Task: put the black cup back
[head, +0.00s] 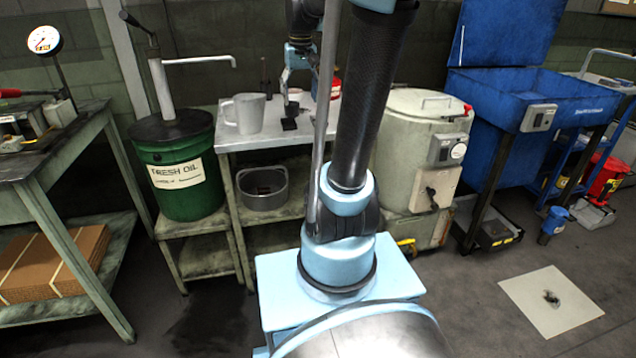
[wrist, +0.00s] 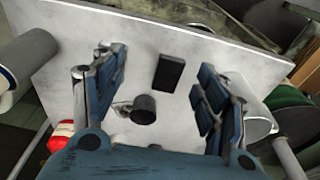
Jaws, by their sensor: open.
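The black cup (wrist: 145,109) stands on the light grey tabletop (wrist: 110,40), between and beyond my fingertips in the wrist view. In the head view the dark cup (head: 291,109) shows small, under my gripper (head: 297,78). My gripper (wrist: 160,90) is open and empty, with one blue finger on each side of the cup and neither seen to touch it. A black rectangular pad (wrist: 169,73) lies near the cup; in the head view this pad (head: 289,125) is at the table's front edge, with nothing on it.
A grey pitcher (head: 244,114) stands left of the cup. A red can (head: 335,88) is to the right. A metal pot (head: 263,188) sits on the lower shelf. A green oil drum (head: 180,172) and a pale machine (head: 421,150) flank the table.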

